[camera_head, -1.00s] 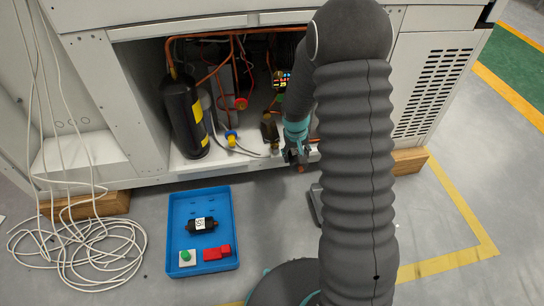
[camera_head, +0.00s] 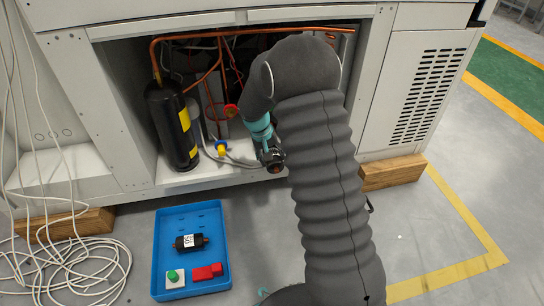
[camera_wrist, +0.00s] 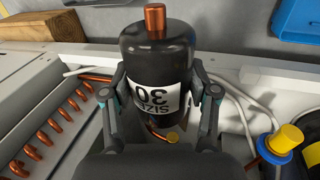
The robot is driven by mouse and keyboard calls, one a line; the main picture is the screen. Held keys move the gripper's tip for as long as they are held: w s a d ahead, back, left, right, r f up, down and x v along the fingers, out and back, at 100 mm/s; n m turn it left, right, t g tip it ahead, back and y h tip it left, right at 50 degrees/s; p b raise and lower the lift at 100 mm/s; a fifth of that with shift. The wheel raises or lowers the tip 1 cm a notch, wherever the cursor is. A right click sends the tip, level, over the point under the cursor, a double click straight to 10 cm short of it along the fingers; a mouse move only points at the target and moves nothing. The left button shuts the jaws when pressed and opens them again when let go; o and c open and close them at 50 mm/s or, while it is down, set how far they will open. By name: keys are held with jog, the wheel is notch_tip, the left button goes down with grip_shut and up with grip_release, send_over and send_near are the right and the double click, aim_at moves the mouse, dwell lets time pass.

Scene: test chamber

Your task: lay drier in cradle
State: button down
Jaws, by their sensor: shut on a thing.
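My gripper (camera_wrist: 160,85) is shut on a black drier (camera_wrist: 157,45), one finger on each side, in the wrist view. The drier has a copper stub at its end and a white label reading "SIZE 30", upside down in this view. In the head view my gripper (camera_head: 270,158) is at the front edge of the open cabinet bay, right of the yellow-and-blue valve. There only a dark, reddish end of the drier shows. I cannot make out the cradle; my arm covers the right part of the bay.
A blue tray (camera_head: 218,284) on the floor holds another labelled black drier (camera_head: 188,242), a green button (camera_head: 173,276) and a red part (camera_head: 206,272). In the bay stand a black cylinder (camera_head: 172,125), copper pipes (camera_head: 210,95) and a yellow-and-blue valve (camera_head: 221,148). White cable (camera_head: 75,270) lies left.

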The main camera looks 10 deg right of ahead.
jog(key=shift+w+p, duration=2.45)
jog(key=shift+w, duration=7)
jog(key=shift+f+b, duration=1.75)
jog(key=shift+f, duration=1.6)
jog(key=shift+s+f, duration=0.15)
jog(key=shift+f, duration=0.05)
jog(key=shift+c, duration=1.2)
grip_release()
jog(key=shift+a+f, duration=0.15)
jog(key=shift+r, duration=0.2)
jog(key=shift+r, duration=0.3)
jog(key=v, duration=1.1)
jog(key=shift+a+r, duration=0.1)
jog(key=shift+r, duration=0.05)
